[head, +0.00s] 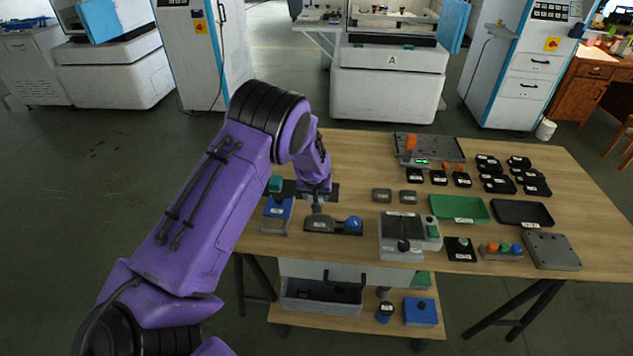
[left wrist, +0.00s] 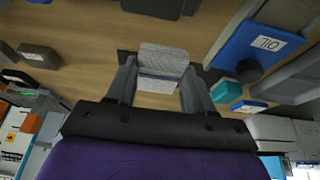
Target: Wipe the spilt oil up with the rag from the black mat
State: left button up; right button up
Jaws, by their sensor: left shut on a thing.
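A light grey striped rag (left wrist: 164,56) is between the fingers of my left gripper (left wrist: 161,78) in the left wrist view, and the gripper is shut on it. In the head view my left gripper (head: 317,200) points down over the left part of the table, and the rag is hard to make out there. The black mat (head: 331,190) lies on the table behind the gripper and is partly hidden by my arm. I cannot make out the spilt oil in either view. My right gripper is not in view.
A dark holder with a blue knob (head: 354,224) stands just in front. A grey box (head: 390,243), a green tray (head: 445,206) and a black tray (head: 505,211) stand to the right.

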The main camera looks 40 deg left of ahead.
pick_arm(q)
jog(key=shift+r+p, duration=1.1)
jog(key=shift+r, duration=0.45)
